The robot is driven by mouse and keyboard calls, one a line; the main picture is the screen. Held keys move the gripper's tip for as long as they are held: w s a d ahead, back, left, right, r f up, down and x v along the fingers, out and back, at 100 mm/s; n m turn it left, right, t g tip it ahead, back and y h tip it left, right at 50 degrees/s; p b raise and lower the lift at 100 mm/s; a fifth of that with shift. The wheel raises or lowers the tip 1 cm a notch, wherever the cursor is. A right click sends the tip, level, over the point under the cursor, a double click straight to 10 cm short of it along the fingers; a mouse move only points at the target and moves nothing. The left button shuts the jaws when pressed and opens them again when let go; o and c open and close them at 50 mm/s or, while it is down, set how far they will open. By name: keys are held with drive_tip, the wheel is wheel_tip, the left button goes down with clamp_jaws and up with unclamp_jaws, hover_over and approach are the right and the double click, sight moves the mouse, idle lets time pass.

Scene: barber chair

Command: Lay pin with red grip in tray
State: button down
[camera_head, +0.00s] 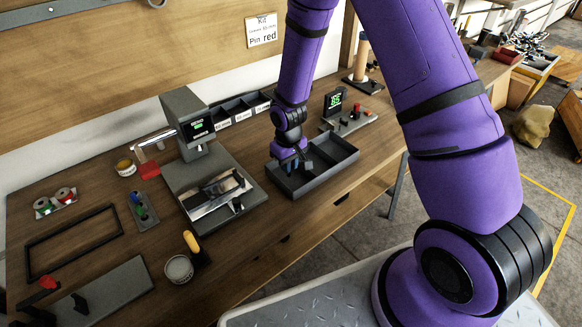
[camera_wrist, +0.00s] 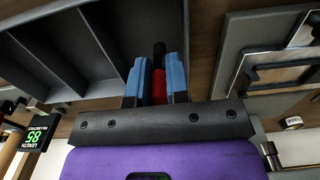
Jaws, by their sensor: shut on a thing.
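The pin with the red grip (camera_wrist: 158,88) is between the blue fingers of my gripper (camera_wrist: 156,68) in the wrist view. Its dark end points away from the wrist, and the rest is hidden by the fingers. In the head view my gripper (camera_head: 297,166) is low over the left part of the dark grey tray (camera_head: 345,163), which has dividers. The tray also shows at the upper left of the wrist view (camera_wrist: 80,45), with the pin in front of its end compartment. I cannot tell whether the pin touches the tray floor. The pin is too small to make out in the head view.
Labelled bins (camera_head: 238,108) are behind. An empty black frame (camera_head: 72,240) lies at the left.

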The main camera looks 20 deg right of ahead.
drive_tip(key=shift+w+d+f, duration=0.1)
drive_tip(key=shift+w+d, duration=0.4)
drive_tip(key=shift+w, duration=0.2)
drive_tip(key=shift+w+d+f, duration=0.15)
drive_tip(key=shift+f, duration=0.75)
drive_tip(key=shift+w+d+f, duration=0.1)
drive_tip(key=shift+w+f, duration=0.05)
drive_tip(key=shift+f, duration=0.7)
drive_tip(key=shift+f, duration=0.1)
drive_tip(key=c, duration=1.1)
unclamp_jaws()
